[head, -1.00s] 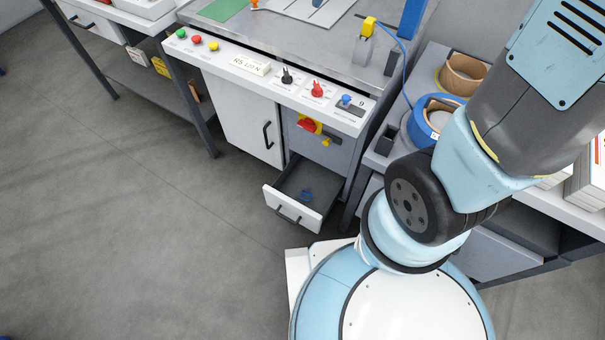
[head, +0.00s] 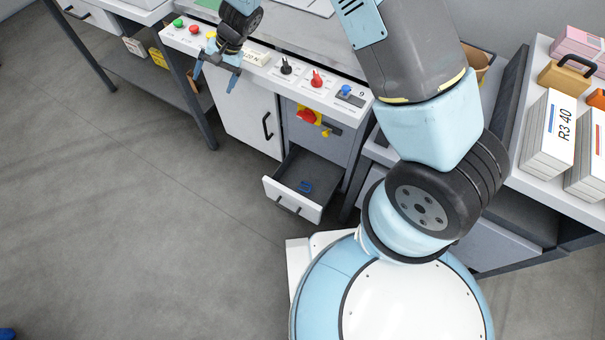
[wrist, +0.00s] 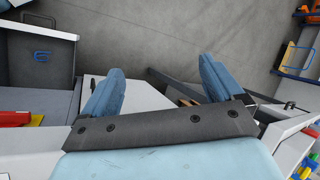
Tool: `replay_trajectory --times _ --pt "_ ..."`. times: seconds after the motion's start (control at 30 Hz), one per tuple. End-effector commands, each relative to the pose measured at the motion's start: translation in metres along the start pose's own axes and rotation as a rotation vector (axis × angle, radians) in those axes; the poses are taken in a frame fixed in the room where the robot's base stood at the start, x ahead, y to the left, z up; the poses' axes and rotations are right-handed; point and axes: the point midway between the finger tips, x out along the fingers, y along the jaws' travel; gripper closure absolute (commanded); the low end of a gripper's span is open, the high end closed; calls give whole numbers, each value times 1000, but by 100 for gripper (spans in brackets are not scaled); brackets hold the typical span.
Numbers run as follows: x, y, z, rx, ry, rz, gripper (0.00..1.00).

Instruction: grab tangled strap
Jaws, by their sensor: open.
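A small blue looped strap (head: 305,186) lies inside the open drawer (head: 290,205) under the control panel. It also shows in the wrist view (wrist: 41,56), at the upper left in the drawer. My gripper (head: 217,79) is open and empty, pointing down in front of the left part of the control panel. In the head view it is up and to the left of the drawer, apart from the strap. In the wrist view the two blue fingers (wrist: 160,85) are spread, with cabinet and floor behind them.
The control panel (head: 262,64) with buttons and switches juts out above the drawer. A red rotary switch (head: 306,117) sits on the cabinet just above the drawer. Packs of paper (head: 548,140) stand on the right bench.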

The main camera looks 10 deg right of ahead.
Motion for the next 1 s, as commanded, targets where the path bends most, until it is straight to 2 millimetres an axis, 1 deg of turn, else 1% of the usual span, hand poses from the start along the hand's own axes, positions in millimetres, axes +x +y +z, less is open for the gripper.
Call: replay_trajectory --times 0.03,0.23,0.3,0.37,0.4,0.47,0.5,0.57,0.6,0.67,0.7,0.77,0.8,0.87,0.9,0.97,1.0 --pt "26 6 2 13 -11 13 6" --pt "108 26 8 63 -25 50 6" --pt "137 37 11 82 -27 68 6" --pt "160 48 14 98 -27 83 6" --pt "174 57 15 110 -25 95 6" --pt "196 72 17 129 -21 113 6" --pt "209 84 17 143 -17 125 6" --pt "227 104 17 168 -8 146 6" --pt "239 120 16 187 1 162 6" --pt "254 148 14 217 16 188 6" --pt "263 168 10 241 31 206 6" --pt "273 200 5 276 54 234 6" --pt "278 224 1 301 73 254 6" --pt "283 260 -5 338 102 285 6" --pt "285 284 -9 361 123 306 6" --pt "286 318 -15 395 155 336 6" --pt "285 340 -18 414 175 354 6"
